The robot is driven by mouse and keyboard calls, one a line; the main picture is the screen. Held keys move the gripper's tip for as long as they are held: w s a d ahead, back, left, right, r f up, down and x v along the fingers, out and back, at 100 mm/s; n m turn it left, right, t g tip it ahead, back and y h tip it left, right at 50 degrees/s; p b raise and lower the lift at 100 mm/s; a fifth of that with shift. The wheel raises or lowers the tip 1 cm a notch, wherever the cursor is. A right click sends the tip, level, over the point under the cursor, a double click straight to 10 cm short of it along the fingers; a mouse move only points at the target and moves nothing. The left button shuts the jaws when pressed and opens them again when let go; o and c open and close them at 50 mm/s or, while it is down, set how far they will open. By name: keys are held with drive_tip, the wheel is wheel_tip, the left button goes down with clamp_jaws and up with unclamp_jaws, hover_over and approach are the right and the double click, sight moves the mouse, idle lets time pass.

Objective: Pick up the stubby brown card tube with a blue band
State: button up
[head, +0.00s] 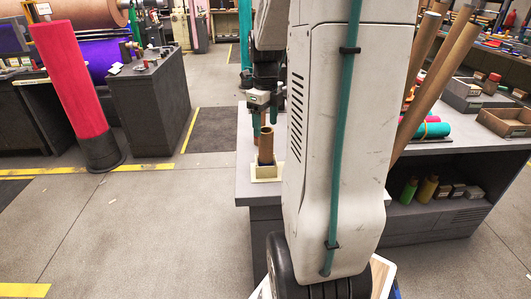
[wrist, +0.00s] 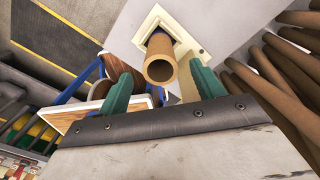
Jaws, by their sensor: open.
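In the head view the tube (head: 266,147) stands in the holder (head: 265,173) near the corner of a grey table; I cannot make out the band there. My gripper (head: 260,116) is just above it, partly hidden by my arm. In the wrist view my gripper (wrist: 160,76) is open, its green fingers either side of the tube's end with gaps showing. Nothing is held.
Long brown tubes (head: 440,75) lean at the right of the table (head: 243,185), also seen in the wrist view (wrist: 285,75). Teal rolls (head: 432,130) and trays (head: 506,121) lie further right. A red roll (head: 72,80) stands far left. The floor left of the table is clear.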

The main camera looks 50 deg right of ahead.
sight(265, 140)
wheel_tip(265, 140, down, 7)
drive_tip(key=shift+r, duration=0.1)
idle(0.3)
drive_tip(key=shift+c, duration=0.4)
drive_tip(key=c, duration=1.3)
drive_tip(key=shift+r, duration=0.1)
